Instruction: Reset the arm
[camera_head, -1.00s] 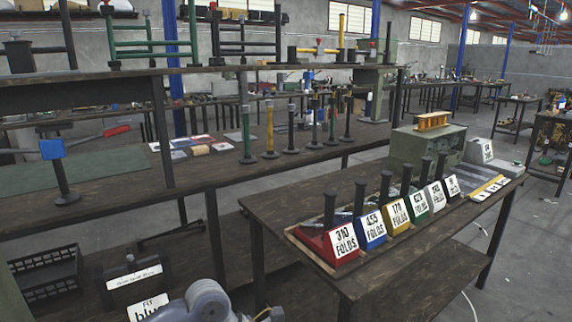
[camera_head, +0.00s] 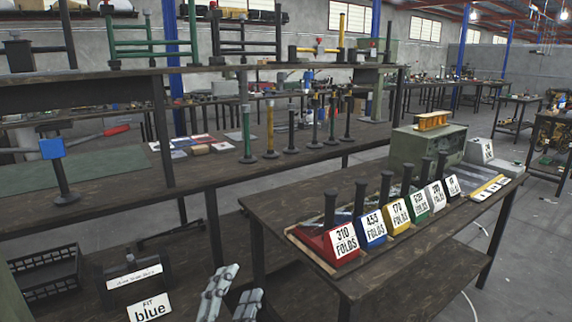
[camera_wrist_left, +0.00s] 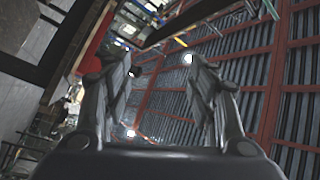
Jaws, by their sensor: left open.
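My left gripper (camera_head: 232,296) shows at the bottom of the head view, its two grey fingers pointing up and standing apart. In the left wrist view the same gripper (camera_wrist_left: 160,85) is open and empty, with the ceiling and its red beams (camera_wrist_left: 275,75) behind the fingers. In the head view it is in front of the workbenches, left of the front table, and does not appear to hold anything. My right gripper is not in view.
The front table (camera_head: 430,262) carries a row of coloured label blocks, the nearest a red one (camera_head: 322,247), with black posts. A long bench (camera_head: 195,178) with several upright posts stands behind. A black crate (camera_head: 45,278) and a "blue" sign (camera_head: 150,306) are at lower left.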

